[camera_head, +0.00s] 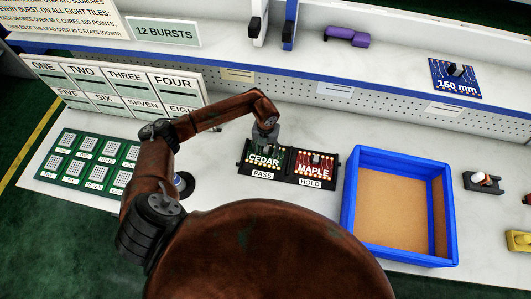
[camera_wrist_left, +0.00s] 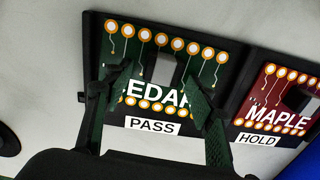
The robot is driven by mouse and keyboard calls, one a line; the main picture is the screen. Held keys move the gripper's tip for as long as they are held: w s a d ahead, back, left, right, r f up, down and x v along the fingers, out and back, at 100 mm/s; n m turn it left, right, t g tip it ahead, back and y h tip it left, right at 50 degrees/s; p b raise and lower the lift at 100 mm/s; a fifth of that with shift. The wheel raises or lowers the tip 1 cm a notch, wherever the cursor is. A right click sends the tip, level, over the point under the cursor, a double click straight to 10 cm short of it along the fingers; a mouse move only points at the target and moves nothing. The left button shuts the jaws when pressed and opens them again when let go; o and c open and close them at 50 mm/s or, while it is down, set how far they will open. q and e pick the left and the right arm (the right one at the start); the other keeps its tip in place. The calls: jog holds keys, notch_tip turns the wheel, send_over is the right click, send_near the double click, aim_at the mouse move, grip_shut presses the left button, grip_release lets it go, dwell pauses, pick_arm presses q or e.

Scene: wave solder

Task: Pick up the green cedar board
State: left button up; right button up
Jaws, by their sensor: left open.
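The green cedar board (camera_head: 262,159) lies in the left bay of a black two-bay holder (camera_head: 334,179), above a PASS label. It also shows in the left wrist view (camera_wrist_left: 133,50), with gold pads and a grey block near its middle. My left gripper (camera_head: 265,137) is above the cedar board, pointing down. In the left wrist view its two fingers (camera_wrist_left: 156,82) are apart, over the board and partly covering the CEDAR lettering. Nothing is seen between them except the board below. I cannot tell whether they touch it. My right gripper is not in view.
The red maple board (camera_head: 313,165) sits in the right bay, above a HOLD label. A blue-walled bin (camera_head: 349,202) stands to the right. A green tile panel (camera_head: 75,183) and numbered sign (camera_head: 124,92) are at left.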

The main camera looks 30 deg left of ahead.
pick_arm(q)
jog(key=shift+c, duration=0.5)
grip_shut()
